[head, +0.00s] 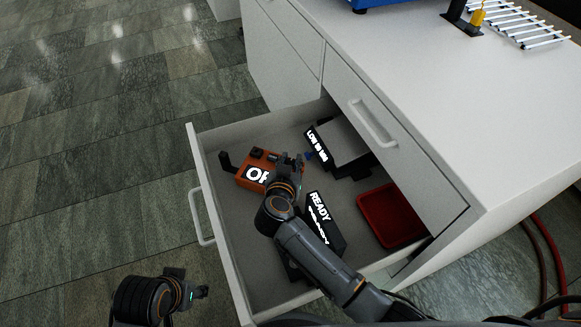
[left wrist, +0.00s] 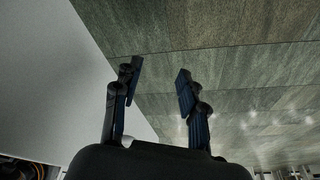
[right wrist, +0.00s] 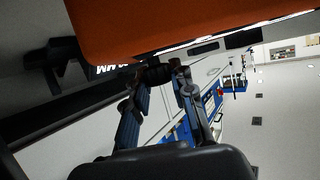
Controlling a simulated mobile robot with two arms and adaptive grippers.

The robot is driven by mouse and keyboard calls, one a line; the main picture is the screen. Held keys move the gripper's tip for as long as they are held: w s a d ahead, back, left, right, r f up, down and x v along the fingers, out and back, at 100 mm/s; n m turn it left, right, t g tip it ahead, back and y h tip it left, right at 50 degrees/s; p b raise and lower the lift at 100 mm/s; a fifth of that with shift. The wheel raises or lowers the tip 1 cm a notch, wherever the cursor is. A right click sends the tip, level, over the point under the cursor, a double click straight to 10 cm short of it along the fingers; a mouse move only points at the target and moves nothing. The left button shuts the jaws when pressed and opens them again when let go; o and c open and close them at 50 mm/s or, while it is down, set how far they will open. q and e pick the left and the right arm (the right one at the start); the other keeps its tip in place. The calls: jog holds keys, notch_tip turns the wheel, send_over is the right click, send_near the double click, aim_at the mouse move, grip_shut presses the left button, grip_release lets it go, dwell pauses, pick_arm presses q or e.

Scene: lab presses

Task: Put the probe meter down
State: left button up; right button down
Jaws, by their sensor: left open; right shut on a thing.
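The probe meter appears to be the orange box (head: 252,182) with a display starting "OF" and a black part at its left. It is at the left of the open drawer (head: 262,262); I cannot tell whether it touches the floor. My right gripper (head: 289,162) is shut at its right end. In the right wrist view the orange body (right wrist: 180,25) fills the top, and my right gripper (right wrist: 160,76) closes on a dark part beneath it. My left gripper (head: 196,291) is open and empty outside the drawer; its fingers (left wrist: 158,80) show apart over the floor.
The drawer also holds a black device (head: 322,222) reading "READY", another device (head: 316,143) reading "LOW", and a red tray (head: 390,215). The white bench (head: 440,80) overhangs the drawer's right side. A rack of white rods (head: 518,25) lies on the bench.

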jog(key=shift+f+b, duration=0.3)
jog(key=shift+f, duration=0.6)
pick_arm(q)
jog(key=v, duration=0.2)
jog(key=shift+s+a+r, duration=0.1)
jog(key=shift+s+r, duration=0.05)
jog(key=shift+r, duration=0.15)
pick_arm(e)
jog(key=c, duration=1.1)
grip_release()
jog(key=shift+f, duration=0.1)
